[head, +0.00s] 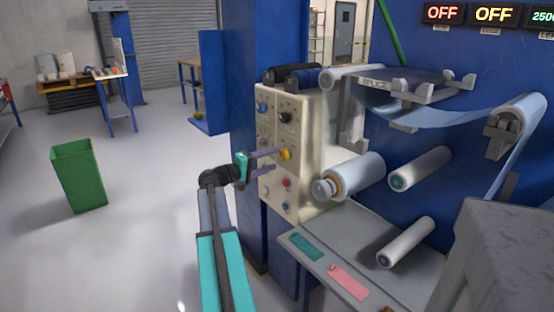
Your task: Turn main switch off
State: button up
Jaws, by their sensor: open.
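A cream control panel (308,124) stands upright on the blue machine, with several knobs and buttons on its face. A yellow knob (286,154) sits near the middle of the panel, and a black knob (285,117) is above it. I cannot read the labels, so I cannot tell which control is the main switch. My gripper (275,160) is open and empty, its two purple fingers pointing right at the panel. The fingertips are just left of the yellow knob, one a little above its level and one below. I cannot tell whether they touch the panel.
White film rollers (358,174) stick out right of the panel, close to it. A grey ledge (330,262) with green and pink patches lies below. Two displays (443,13) read OFF. A green bin (79,176) stands on open floor at left.

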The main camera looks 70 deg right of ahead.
jog(key=v, duration=0.9)
jog(key=shift+a, duration=0.3)
jog(key=shift+w, duration=0.15)
